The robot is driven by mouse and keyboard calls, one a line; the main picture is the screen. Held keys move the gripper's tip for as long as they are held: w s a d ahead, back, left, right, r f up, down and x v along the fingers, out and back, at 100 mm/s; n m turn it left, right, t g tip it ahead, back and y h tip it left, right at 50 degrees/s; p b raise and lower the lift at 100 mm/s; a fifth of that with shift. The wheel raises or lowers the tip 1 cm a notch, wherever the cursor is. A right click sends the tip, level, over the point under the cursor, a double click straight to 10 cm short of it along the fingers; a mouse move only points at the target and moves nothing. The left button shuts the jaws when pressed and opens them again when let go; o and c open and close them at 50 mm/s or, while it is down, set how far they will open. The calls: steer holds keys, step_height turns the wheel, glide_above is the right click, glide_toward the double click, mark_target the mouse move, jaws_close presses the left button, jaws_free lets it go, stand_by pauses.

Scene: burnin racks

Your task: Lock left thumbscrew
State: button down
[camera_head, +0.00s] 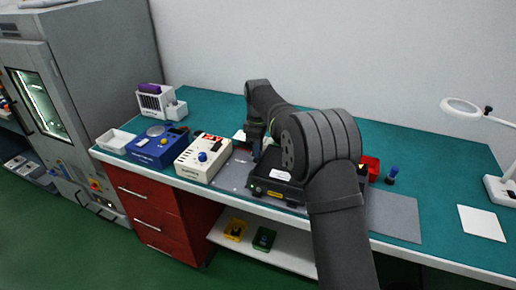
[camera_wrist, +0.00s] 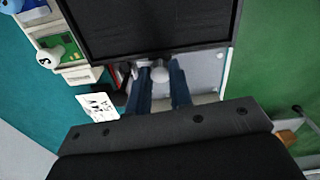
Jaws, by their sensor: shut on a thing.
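A black rack unit (camera_head: 277,189) with a white label lies on the bench, partly behind my arm. The wrist view shows its dark, framed top (camera_wrist: 150,28). My gripper (camera_head: 256,157) points down at the unit's left part. In the wrist view the two blue fingers of my gripper (camera_wrist: 162,76) stand on either side of a small pale round knob (camera_wrist: 160,72) beside the unit's edge, seemingly the left thumbscrew. They are shut on it. The head view does not show this knob, and its locked state cannot be told.
A cream box with a blue knob (camera_head: 203,157) and a blue device (camera_head: 157,146) stand left of the unit. A red bin (camera_head: 371,166) and a blue-topped item (camera_head: 391,176) are to the right. A grey mat (camera_head: 394,217) lies clear at the front right.

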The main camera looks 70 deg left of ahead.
steer(key=m, duration=0.8)
steer(key=shift+m, duration=0.4)
steer(key=m, duration=0.3)
steer(key=shift+m, duration=2.3)
steer(key=shift+r, duration=0.1)
steer(key=c, duration=1.3)
jaws_free()
step_height(320, 180, up, 17)
steer(key=shift+r, duration=0.15)
